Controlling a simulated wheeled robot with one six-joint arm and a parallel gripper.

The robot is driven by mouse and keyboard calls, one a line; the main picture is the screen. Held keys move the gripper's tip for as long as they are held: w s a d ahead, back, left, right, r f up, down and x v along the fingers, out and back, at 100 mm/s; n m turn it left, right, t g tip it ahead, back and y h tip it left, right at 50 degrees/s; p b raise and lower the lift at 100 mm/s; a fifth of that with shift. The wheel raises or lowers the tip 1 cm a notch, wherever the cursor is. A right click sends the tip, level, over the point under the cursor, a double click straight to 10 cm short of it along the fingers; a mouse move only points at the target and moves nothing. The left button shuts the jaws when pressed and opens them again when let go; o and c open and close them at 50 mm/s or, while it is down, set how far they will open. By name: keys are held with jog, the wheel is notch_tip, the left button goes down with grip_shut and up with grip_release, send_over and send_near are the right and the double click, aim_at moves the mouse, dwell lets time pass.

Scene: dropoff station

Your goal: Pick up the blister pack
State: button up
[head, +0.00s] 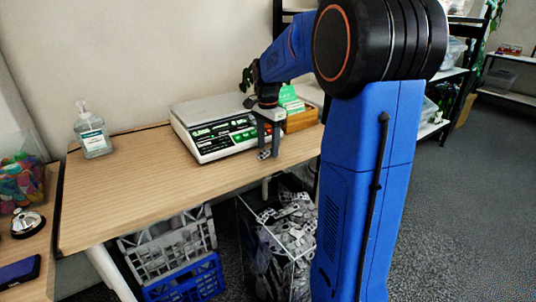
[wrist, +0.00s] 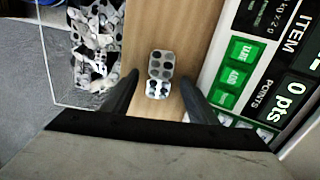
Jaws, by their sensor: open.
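The blister pack (wrist: 160,66) lies on the wooden table, a small grey piece with round pockets in the wrist view. Its near end is white with dark pockets. In the head view the blister pack (head: 264,155) shows small near the table's front edge, beside the scale. My gripper (head: 266,146) points down over it with its fingers apart. In the wrist view the two dark fingers of my gripper (wrist: 158,88) stand open on either side of the pack, with nothing held. I cannot tell the exact height of the fingertips above the table.
A scale (head: 203,144) with green buttons stands close beside my gripper. A clear bin (head: 290,240) of empty packs is below the table's front edge. A sanitizer bottle (head: 92,133) stands at the left. The table (head: 120,200) is clear between them.

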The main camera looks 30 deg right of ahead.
jog(key=shift+f, duration=0.3)
jog(key=shift+c, duration=0.7)
jog(key=c, duration=1)
